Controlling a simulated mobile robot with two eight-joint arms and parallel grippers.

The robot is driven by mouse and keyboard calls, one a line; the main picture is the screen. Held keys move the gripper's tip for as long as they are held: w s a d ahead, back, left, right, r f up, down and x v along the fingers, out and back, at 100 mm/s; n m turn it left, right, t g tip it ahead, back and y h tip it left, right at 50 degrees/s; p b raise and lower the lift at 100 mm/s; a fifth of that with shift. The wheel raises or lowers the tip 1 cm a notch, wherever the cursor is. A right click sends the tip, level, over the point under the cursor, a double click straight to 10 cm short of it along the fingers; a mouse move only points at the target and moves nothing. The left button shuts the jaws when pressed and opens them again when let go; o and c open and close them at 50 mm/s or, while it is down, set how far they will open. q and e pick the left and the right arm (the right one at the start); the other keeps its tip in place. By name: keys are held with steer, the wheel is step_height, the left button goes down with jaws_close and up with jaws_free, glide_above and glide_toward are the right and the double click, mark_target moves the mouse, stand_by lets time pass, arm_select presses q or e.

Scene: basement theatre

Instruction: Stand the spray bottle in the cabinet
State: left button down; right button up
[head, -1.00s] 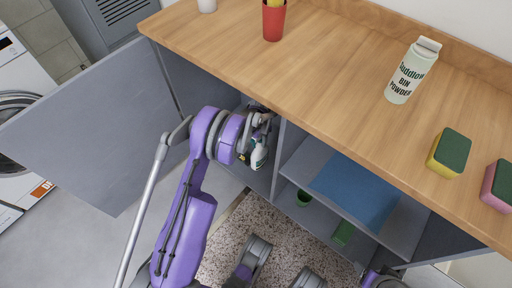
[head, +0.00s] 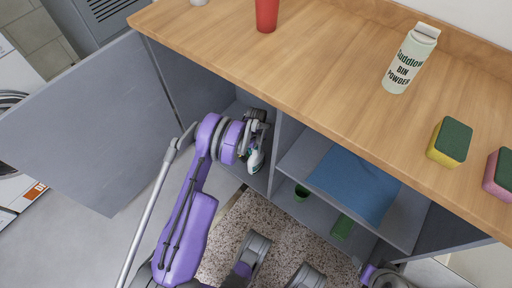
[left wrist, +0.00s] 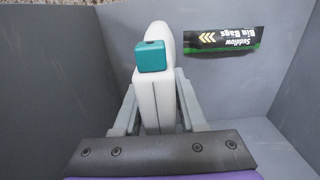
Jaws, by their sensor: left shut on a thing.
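The spray bottle (left wrist: 155,95) is white with a teal nozzle. In the left wrist view it sits between the two grey fingers of my left gripper (left wrist: 153,108), which is shut on it. In the head view the bottle (head: 256,158) shows partly beside my left gripper (head: 250,140), inside the left compartment of the grey cabinet (head: 288,140). I cannot tell whether its base touches the cabinet floor. The cabinet's left door (head: 95,120) stands open. At the lower right of the head view, part of my right arm shows; its fingers are not visible.
In the left compartment lies a dark bin bags pack (left wrist: 222,41). The worktop (head: 310,75) overhangs the cabinet.

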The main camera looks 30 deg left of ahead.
arm_select(q)
steer(key=shift+f, duration=0.15)
steer(key=shift+c, duration=2.3)
jaws_free()
steer(key=shift+r+p, duration=1.05)
steer(key=shift+r, duration=2.9)
